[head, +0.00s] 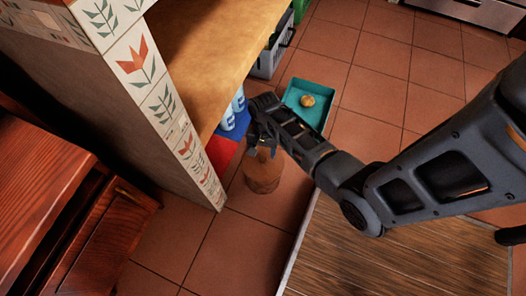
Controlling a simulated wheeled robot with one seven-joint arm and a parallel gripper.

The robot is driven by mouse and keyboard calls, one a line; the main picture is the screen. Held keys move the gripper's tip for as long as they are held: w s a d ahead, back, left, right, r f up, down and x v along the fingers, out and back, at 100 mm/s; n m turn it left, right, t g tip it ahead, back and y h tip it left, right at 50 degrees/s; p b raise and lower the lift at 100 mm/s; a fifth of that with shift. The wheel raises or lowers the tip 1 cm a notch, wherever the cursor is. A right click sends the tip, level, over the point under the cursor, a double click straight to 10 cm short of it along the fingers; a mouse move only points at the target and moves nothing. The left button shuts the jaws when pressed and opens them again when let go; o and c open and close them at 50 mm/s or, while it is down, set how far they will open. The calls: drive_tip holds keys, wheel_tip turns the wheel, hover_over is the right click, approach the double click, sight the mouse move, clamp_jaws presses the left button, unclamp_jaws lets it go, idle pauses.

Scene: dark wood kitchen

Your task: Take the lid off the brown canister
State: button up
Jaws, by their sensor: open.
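The brown canister (262,176) stands upright on the tiled floor, close to the end of the patterned tile wall. My gripper (262,147) is open and points down at the canister's top from above. Its fingers overlap the top in the picture, so the lid is mostly hidden. I cannot tell whether the fingers are around the lid or touching it. My arm reaches in from the right.
Behind the canister are blue-and-white bottles (236,108) on a red and blue surface (219,150), under a wooden counter (212,55). A teal tray (322,89) holding a round tan item (307,101) lies beyond my gripper. Tiled floor (235,245) is clear in front.

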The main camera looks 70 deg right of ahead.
sight(263, 158)
wheel_tip(263, 158, down, 5)
drive_tip(key=shift+r+b, duration=0.1)
drive_tip(key=shift+b, duration=1.15)
drive_tip(key=shift+r, duration=0.1)
drive_tip(key=shift+s, duration=0.1)
drive_tip(key=c, duration=1.1)
